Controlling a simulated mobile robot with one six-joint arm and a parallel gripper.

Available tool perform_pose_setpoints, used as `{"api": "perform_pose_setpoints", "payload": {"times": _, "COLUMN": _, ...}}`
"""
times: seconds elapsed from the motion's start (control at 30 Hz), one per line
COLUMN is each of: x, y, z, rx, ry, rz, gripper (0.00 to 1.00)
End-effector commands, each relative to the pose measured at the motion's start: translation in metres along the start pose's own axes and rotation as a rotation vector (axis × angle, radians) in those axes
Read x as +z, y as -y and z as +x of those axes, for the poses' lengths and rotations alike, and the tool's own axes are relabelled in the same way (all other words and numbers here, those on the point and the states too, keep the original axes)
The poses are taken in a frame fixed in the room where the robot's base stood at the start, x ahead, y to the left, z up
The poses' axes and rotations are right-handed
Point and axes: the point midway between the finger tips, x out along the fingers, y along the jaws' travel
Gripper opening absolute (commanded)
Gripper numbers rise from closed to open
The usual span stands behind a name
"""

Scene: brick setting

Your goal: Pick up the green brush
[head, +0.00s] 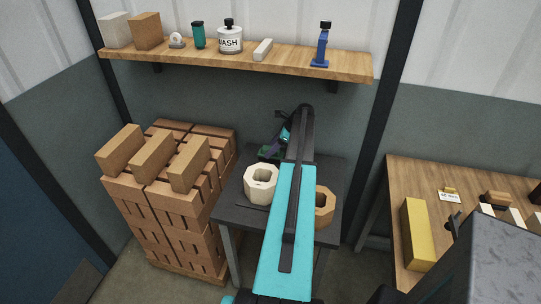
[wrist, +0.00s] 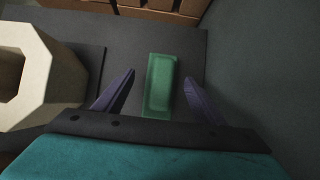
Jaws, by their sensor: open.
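The green brush (wrist: 160,86) lies on the dark table in the wrist view, a green rectangular block with a raised rim. In the head view only a small green part of the brush (head: 266,153) shows at the table's back, partly covered by my gripper (head: 274,145). In the wrist view my gripper (wrist: 159,78) is open, with one purple finger on each side of the brush. Gaps show between the brush and both fingers. I cannot tell the height of the fingertips above the table.
The dark table (head: 228,206) also holds a cream octagonal ring block (head: 261,184), left of the brush in the wrist view, and a tan one (head: 325,206). A brick stack (head: 170,200) stands left. A wooden shelf (head: 290,65) hangs above; a wooden workbench (head: 400,180) is at right.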

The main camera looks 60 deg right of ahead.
Motion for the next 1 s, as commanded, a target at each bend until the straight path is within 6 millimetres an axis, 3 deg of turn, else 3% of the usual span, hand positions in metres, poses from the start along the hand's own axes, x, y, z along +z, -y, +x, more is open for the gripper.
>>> {"api": "perform_pose_setpoints", "payload": {"times": 0.27, "x": 0.002, "y": 0.002, "z": 0.013, "rx": 0.002, "ry": 0.000, "rz": -0.001, "gripper": 0.64}}
{"api": "perform_pose_setpoints", "payload": {"times": 0.6, "x": 0.002, "y": 0.003, "z": 0.047, "rx": 0.002, "ry": 0.000, "rz": -0.001, "gripper": 0.64}}
{"api": "perform_pose_setpoints", "payload": {"times": 1.0, "x": 0.002, "y": 0.003, "z": 0.053, "rx": 0.001, "ry": 0.000, "rz": -0.002, "gripper": 0.64}}
